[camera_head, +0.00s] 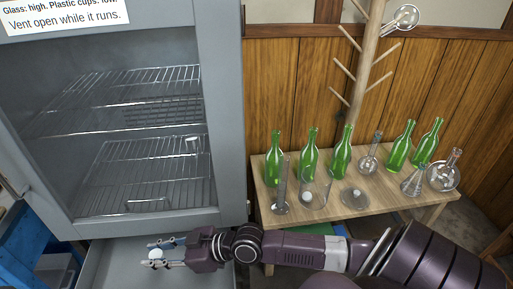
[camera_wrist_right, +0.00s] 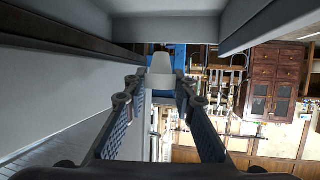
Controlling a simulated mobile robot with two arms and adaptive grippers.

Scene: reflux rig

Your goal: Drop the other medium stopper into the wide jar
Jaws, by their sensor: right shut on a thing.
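My right gripper (camera_head: 160,251) reaches in from the right over an open grey drawer (camera_head: 118,262) below the drying cabinet. It is shut on a pale stopper (camera_head: 154,255). In the right wrist view the stopper (camera_wrist_right: 162,71) sits between the fingertips (camera_wrist_right: 158,92), wider end down in the picture. A clear glass jar (camera_head: 318,186), which looks like the wide jar, stands on the wooden table with a small white piece (camera_head: 306,196) at its bottom. My left gripper is not in view.
The drying cabinet (camera_head: 228,120) has wire shelves (camera_head: 140,165) and stands left of the table (camera_head: 380,205). Several green bottles (camera_head: 309,155) line the table's back. A glass cylinder (camera_head: 281,190), a low dish (camera_head: 354,197) and flasks (camera_head: 443,175) stand close by. A wooden peg rack (camera_head: 366,60) rises behind.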

